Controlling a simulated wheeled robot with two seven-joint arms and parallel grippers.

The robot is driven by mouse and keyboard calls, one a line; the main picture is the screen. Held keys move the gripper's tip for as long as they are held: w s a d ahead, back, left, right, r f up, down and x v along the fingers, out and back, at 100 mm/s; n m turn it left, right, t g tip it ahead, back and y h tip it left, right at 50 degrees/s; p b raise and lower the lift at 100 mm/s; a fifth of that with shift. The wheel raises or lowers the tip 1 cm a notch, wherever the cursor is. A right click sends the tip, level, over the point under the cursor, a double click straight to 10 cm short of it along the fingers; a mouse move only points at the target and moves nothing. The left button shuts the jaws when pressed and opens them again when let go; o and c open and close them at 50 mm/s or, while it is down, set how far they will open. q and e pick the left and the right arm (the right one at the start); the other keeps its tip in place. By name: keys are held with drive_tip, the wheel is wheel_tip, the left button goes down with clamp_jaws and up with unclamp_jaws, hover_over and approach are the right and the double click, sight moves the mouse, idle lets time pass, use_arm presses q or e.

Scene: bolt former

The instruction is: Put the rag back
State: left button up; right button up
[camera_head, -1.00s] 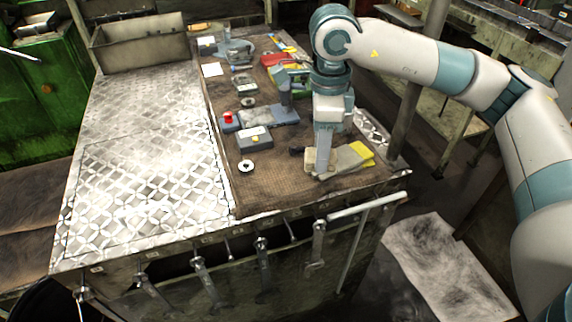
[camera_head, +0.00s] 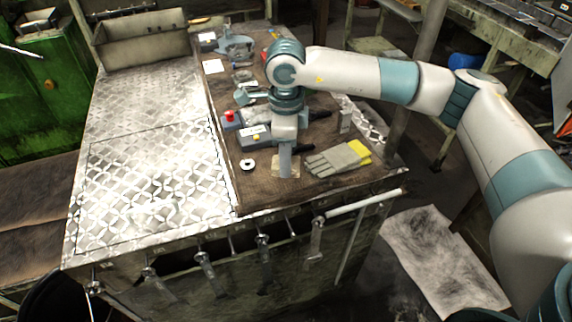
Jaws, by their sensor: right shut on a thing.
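The rag (camera_head: 277,168) looks like a small beige cloth at the front part of the brown mat (camera_head: 255,190) on the workbench. My right gripper (camera_head: 286,174) points straight down and is shut on it, low over the mat. The fingers hide the middle of the rag, and I cannot tell whether its underside touches the mat. My left gripper is not in view.
Grey and yellow gloves (camera_head: 338,159) lie just right of my right gripper. A metal washer (camera_head: 248,165) and a grey box with a yellow button (camera_head: 254,138) lie to the left. The patterned metal plate (camera_head: 150,160) further left is clear. Tools hang along the bench front.

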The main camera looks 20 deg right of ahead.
wheel_tip(320, 180, down, 3)
drive_tip(key=shift+r+p, duration=0.15)
drive_tip(key=shift+p, duration=0.65)
drive_tip(key=shift+f, duration=0.25)
drive_tip(key=shift+f, duration=0.15)
drive_tip(key=shift+f+b, duration=0.1)
drive_tip(key=shift+b, duration=0.2)
drive_tip(key=o, duration=1)
